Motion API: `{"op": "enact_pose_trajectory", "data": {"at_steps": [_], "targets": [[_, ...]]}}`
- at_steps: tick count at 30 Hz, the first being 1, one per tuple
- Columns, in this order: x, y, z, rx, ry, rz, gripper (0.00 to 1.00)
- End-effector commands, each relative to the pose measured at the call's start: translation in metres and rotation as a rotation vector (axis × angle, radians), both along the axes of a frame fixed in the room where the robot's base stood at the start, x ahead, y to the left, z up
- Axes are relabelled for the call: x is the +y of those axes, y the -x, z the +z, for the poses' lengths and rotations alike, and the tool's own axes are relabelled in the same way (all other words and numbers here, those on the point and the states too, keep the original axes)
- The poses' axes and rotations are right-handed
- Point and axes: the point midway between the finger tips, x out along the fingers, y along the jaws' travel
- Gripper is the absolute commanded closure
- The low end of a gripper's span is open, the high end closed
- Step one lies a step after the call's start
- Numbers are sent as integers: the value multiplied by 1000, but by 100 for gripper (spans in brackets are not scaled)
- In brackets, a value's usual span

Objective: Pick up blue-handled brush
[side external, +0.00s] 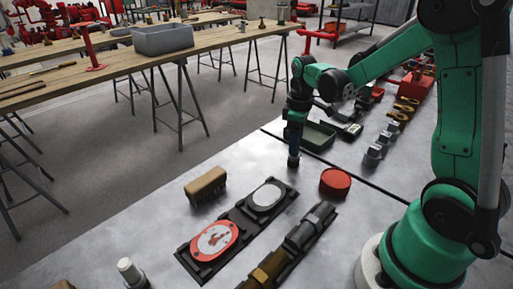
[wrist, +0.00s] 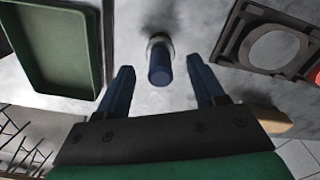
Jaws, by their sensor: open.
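The blue-handled brush (wrist: 159,68) stands upright on the grey table, its blue handle pointing up toward the wrist camera and a paler ring around its base. In the side view the brush (side external: 293,159) shows as a short dark upright piece below my gripper. My gripper (side external: 294,128) points down over it. In the wrist view the two blue fingers of my gripper (wrist: 160,78) are apart, one on each side of the handle, with visible gaps. Whether the fingertips reach down to handle height is hard to tell.
A green tray (wrist: 57,88) lies close on the left in the wrist view. A black holder with a red-rimmed plate (side external: 214,240), a brown block (side external: 206,185) and a red round tin (side external: 335,182) are nearby. Bare table surrounds the brush.

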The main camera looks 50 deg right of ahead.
Motion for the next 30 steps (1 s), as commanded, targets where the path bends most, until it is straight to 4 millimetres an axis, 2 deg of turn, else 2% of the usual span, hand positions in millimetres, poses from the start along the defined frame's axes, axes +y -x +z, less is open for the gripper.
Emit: {"op": "enact_pose_trajectory", "data": {"at_steps": [6, 15, 21, 22, 30], "targets": [[0, 0, -21, -1, 1, -1, 38], [0, 0, -23, -2, 1, -1, 38], [0, 0, -23, -2, 1, -1, 94], [0, 0, -23, -2, 1, -1, 100], [0, 0, -23, -2, 1, -1, 100]]}}
